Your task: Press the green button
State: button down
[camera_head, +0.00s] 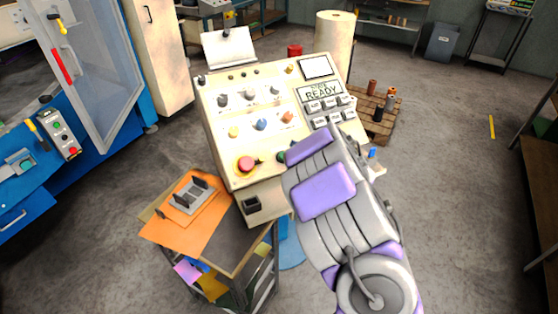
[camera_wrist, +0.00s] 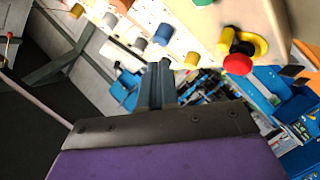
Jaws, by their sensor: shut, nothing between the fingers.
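The green button (camera_head: 281,157) shows at the lower right of the cream control panel (camera_head: 215,105) in the head view, partly hidden by my purple and grey arm. In the wrist view, a green button (camera_wrist: 203,2) is cut off by the top edge. My gripper (camera_wrist: 162,72) is shut and empty, its fingers pointing toward the panel face. I cannot tell how far the tips are from the panel. My arm hides the fingers in the head view.
A red mushroom button (camera_head: 246,163) on a yellow ring is left of the green button. Knobs and grey keys (camera_head: 328,104) cover the panel. An orange sheet with a grey metal part (camera_head: 190,194) lies at front left. A blue machine (camera_head: 95,125) stands at far left.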

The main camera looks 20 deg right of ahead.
jog(key=w+a+f+b, duration=0.1)
jog(key=w+f+b, duration=0.3)
jog(key=f, duration=0.3)
jog(key=shift+w+a+f, duration=0.15)
jog(key=shift+w+f, duration=0.05)
jog(key=shift+w, duration=0.25)
dwell(1.4)
jog(key=shift+d, duration=0.45)
jog(key=shift+a, duration=0.3)
